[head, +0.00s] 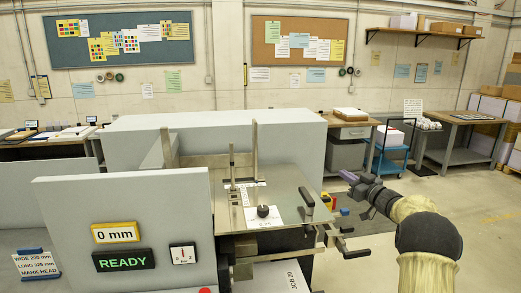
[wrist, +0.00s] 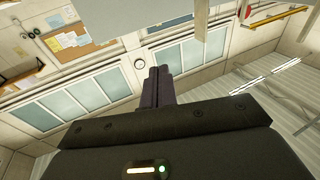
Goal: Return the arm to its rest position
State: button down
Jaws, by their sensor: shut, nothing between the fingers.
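My gripper (head: 347,176) is at the end of my arm, right of the machine in the head view. Its fingers point left and a little up, and they hold nothing. In the wrist view the two dark fingers (wrist: 158,86) are together, against the upper wall and windows. The fingertips are apart from the machine's metal table plate (head: 285,196) and its black lever handle (head: 307,200).
A blue cart (head: 388,155) and a workbench (head: 462,120) stand behind at the right. Open floor (head: 470,190) lies right of my arm.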

jog(key=s+a+f+m+g+h, duration=0.2)
jog(key=s+f, duration=0.4)
jog(key=s, duration=0.9)
jog(key=s+a+f+m+g+h, duration=0.2)
jog(key=s+a+f+g+h, duration=0.2)
jog(key=s, duration=1)
jog(key=s+a+f+m+g+h, duration=0.2)
jog(key=s+a+f+g, duration=0.5)
jog(key=s, duration=0.8)
jog(key=shift+s+a+f+m+g+h, duration=0.35)
jog(key=shift+f+h, duration=0.25)
jog(key=shift+h, duration=0.3)
jog(key=shift+d, duration=0.1)
